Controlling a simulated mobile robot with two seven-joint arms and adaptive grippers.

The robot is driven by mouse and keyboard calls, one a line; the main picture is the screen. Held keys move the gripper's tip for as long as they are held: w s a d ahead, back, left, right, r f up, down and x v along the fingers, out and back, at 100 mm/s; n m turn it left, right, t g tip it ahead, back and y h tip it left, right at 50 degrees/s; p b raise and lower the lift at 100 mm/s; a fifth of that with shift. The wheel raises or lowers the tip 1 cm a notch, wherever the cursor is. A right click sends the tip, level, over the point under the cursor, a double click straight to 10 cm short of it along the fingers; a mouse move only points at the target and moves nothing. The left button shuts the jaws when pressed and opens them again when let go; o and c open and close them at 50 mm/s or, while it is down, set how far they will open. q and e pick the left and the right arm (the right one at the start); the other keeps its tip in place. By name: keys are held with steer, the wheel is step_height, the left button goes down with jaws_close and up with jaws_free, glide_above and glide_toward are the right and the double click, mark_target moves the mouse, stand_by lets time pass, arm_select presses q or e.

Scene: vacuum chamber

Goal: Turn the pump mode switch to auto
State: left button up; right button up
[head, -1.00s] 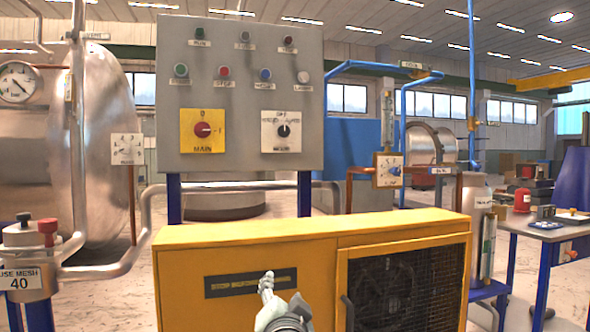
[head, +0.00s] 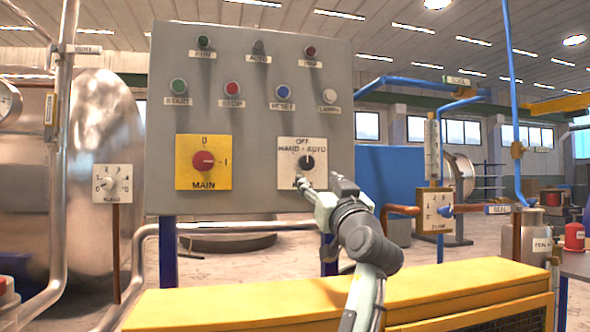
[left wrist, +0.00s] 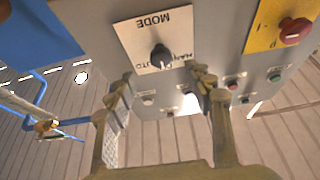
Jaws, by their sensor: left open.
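The pump mode switch (head: 307,162) is a black knob on a white plate (head: 288,180) marked OFF, HAND and AUTO, at the lower right of the grey panel. My left gripper (head: 320,182) is open and empty, just in front of and below the knob. Its fingers hide part of the plate's lower edge. In the left wrist view the plate appears upside down, with the black knob (left wrist: 160,57) beyond and between the open fingertips (left wrist: 162,82), apart from them. My right gripper is not in view.
The yellow plate with the red main switch (head: 203,160) is left of the mode plate. Several lamps and push buttons, such as the blue reset button (head: 283,91), sit above. A yellow cabinet (head: 240,305) stands below, and a valve box (head: 434,211) is to the right.

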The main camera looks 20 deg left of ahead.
mark_target(307, 165)
arm_select(q)
steer(key=p+x, duration=0.2)
steer(key=x, duration=0.4)
steer(key=shift+w+a+r, duration=0.1)
steer(key=shift+w+r, duration=0.05)
steer(key=shift+r, duration=0.15)
steer(key=shift+w+a+r, duration=0.1)
steer(key=shift+w+a, duration=0.15)
steer(key=shift+w, duration=0.1)
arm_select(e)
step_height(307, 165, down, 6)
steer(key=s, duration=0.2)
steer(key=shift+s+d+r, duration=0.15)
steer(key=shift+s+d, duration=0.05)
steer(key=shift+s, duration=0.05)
arm_select(q)
steer(key=c, duration=1.2)
